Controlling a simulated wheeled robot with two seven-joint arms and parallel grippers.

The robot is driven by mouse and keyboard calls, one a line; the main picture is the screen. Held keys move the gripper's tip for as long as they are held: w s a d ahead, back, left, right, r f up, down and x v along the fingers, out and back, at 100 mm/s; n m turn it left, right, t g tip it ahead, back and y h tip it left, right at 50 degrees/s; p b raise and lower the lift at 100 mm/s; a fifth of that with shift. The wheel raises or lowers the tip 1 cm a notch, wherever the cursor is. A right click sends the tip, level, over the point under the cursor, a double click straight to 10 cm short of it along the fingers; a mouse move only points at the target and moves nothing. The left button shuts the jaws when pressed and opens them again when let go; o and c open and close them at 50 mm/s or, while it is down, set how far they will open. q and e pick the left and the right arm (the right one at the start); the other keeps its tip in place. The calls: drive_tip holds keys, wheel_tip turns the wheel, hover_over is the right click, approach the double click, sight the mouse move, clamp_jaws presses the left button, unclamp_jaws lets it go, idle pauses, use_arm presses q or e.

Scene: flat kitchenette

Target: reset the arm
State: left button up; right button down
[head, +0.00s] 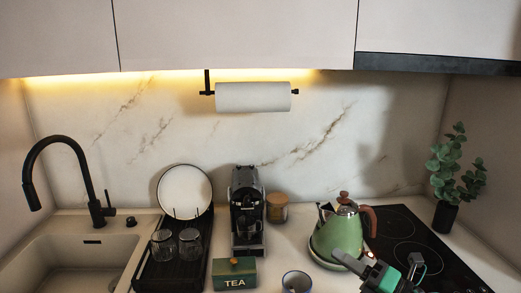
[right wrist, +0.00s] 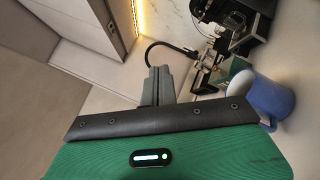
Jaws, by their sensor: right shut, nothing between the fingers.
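My right gripper (head: 343,257) comes in at the bottom right of the head view, in front of the green kettle and over the counter. Its fingers are shut with nothing between them. In the right wrist view the closed grey fingers (right wrist: 158,86) stand out beyond my green hand. A blue mug (right wrist: 262,98) shows to the right of them there, apart from the fingers. In the head view the mug (head: 296,282) stands at the bottom edge, left of the gripper. My left gripper is not in view.
The green kettle (head: 340,229) stands close behind my right gripper, beside the black hob (head: 400,228). The tea box (head: 235,274), coffee machine (head: 246,211), wooden-lidded jar (head: 277,208) and dish rack (head: 172,268) stand further left. A plant (head: 458,172) is at the right.

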drive_tip(key=s+d+f+m+h, duration=0.4)
drive_tip(key=f+m+h, duration=0.5)
drive_tip(key=m, duration=0.4)
drive_tip(key=s+d+f+m+h, duration=0.4)
drive_tip(key=f+m+h, duration=0.5)
drive_tip(key=m, duration=0.5)
drive_tip(key=s+a+f+m+g+y, duration=0.1)
drive_tip(key=s+a+f+m+g, duration=0.15)
drive_tip(key=s+f+g, duration=0.55)
drive_tip(key=s+a+f+m+g+y, duration=0.1)
drive_tip(key=s+f+m+g, duration=0.2)
drive_tip(key=s, duration=0.9)
wheel_tip(320, 180, down, 29)
drive_tip(key=s+d+f, duration=0.2)
drive_tip(key=s+f, duration=0.7)
drive_tip(key=f, duration=0.2)
drive_tip(key=s+d+f+g, duration=0.1)
drive_tip(key=s+d+f, duration=0.1)
drive_tip(key=s+f, duration=0.8)
drive_tip(key=shift+f, duration=0.75)
